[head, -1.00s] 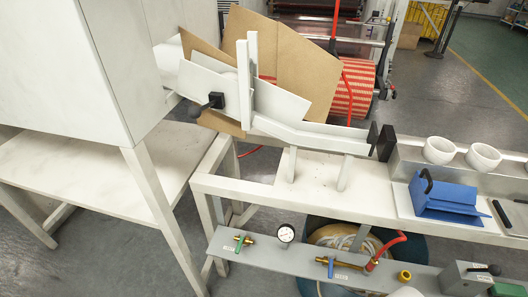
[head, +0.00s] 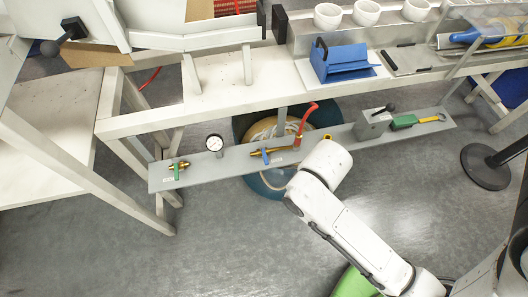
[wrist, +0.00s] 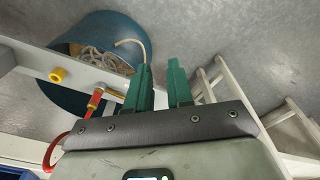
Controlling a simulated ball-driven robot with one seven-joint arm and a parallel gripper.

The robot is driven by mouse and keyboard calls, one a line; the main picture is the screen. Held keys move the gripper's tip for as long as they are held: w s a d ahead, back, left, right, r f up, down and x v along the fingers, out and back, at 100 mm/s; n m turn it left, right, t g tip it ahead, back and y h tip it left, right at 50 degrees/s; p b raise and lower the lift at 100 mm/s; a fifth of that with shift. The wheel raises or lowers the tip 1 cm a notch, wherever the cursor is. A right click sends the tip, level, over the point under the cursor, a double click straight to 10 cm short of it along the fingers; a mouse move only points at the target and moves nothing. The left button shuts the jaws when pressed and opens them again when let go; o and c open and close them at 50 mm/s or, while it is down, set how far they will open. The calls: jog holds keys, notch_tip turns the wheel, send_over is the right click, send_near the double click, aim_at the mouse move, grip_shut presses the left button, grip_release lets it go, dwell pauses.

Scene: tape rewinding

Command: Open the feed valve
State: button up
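Two brass valves sit on a grey shelf (head: 222,172) below the bench. One has a green handle (head: 177,170) at the left end. The other has a blue handle (head: 265,156) near the middle, with a red hose (head: 304,118) beside it. Labels lie by both, too small to read, so I cannot tell which is the feed valve. My gripper (wrist: 160,66) has green fingers apart with nothing between them. In the head view my arm ends right of the blue-handled valve, hiding the gripper. The wrist view shows the red hose's brass fitting (wrist: 98,96) left of the fingers.
A round gauge (head: 214,143) stands between the valves. A grey lever box (head: 373,122) and a green-handled tool (head: 417,121) are at the shelf's right. A blue tub (head: 246,124) with coiled hose stands behind the shelf.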

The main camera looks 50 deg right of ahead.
jog(key=shift+w+d+f, duration=0.2)
jog(key=shift+d+f, duration=0.05)
jog(key=shift+c, duration=1.4)
jog(key=w+d+f+m+y, duration=0.1)
jog(key=d+f, duration=0.1)
jog(key=w+d+f+m+y+p, duration=0.1)
jog(key=w+d, duration=0.1)
jog(key=d, duration=0.1)
jog(key=w+d+f+m+y, duration=0.1)
jog(key=w+d+f, duration=0.1)
jog(key=d, duration=0.1)
jog(key=shift+w+d+f+m+y, duration=0.1)
jog(key=shift+d+f+m+y, duration=0.2)
jog(key=shift+m+y, duration=0.1)
grip_shut()
jog(key=w+d+r+m+t+y+p, duration=0.1)
jog(key=w+d+m+t+y, duration=0.2)
jog(key=d, duration=0.8)
jog(key=shift+w+r+m+t+y, duration=0.2)
jog(key=shift+m+t+y, duration=0.15)
jog(key=shift+t, duration=0.65)
